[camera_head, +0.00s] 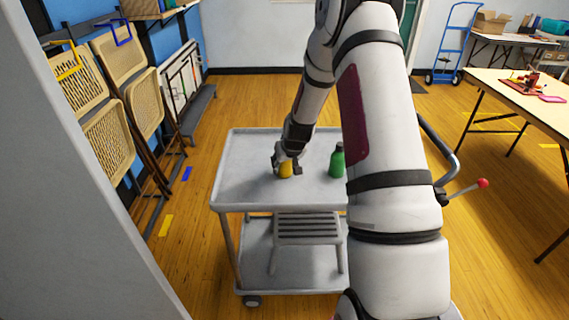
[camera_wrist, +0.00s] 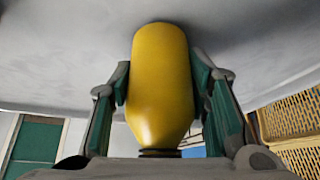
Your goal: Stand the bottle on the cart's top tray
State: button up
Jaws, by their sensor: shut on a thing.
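A yellow bottle (camera_head: 285,171) is between the fingers of my gripper (camera_head: 287,167), at the left-middle of the cart's top tray (camera_head: 240,180). In the wrist view the yellow bottle (camera_wrist: 160,85) fills the middle, with my gripper's fingers (camera_wrist: 162,82) closed on both its sides. That view is upside down, so the bottle's base is at the top against the grey tray surface (camera_wrist: 60,55). The bottle looks upright, and its base is at or very close to the tray; I cannot tell if it touches.
A green bottle (camera_head: 337,161) stands on the same tray to the right, partly near my arm. The cart's lower shelf holds a grey slatted stool (camera_head: 307,228). The tray's left side is clear. Folded chairs (camera_head: 108,125) lean at left; a table (camera_head: 530,95) stands right.

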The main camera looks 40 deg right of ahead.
jog(key=o, duration=1.3)
jog(key=shift+f, duration=0.1)
jog(key=shift+s+r, duration=0.15)
jog(key=shift+r, duration=0.4)
jog(key=s+a+r+n, duration=0.1)
jog(key=s+a+r, duration=0.5)
jog(key=r, duration=0.2)
jog(key=s+a+r+g+y, duration=0.1)
jog(key=s+a+r, duration=0.5)
jog(key=r, duration=0.3)
jog(key=s+a+r+n, duration=0.1)
jog(key=s+a+r, duration=0.4)
jog(key=s+r, duration=0.25)
jog(key=shift+n+g+y, duration=0.4)
jog(key=shift+n+g, duration=0.2)
jog(key=shift+n, duration=0.1)
jog(key=s+a+r, duration=0.1)
jog(key=s+a, duration=0.1)
jog(key=s, duration=0.4)
jog(key=s+a+r, duration=0.1)
jog(key=s+a, duration=0.1)
jog(key=s, duration=0.4)
jog(key=s+a+r+p, duration=0.1)
jog(key=s+a+r, duration=0.1)
jog(key=s, duration=0.4)
jog(key=shift+a+r, duration=0.1)
jog(key=shift+a, duration=0.5)
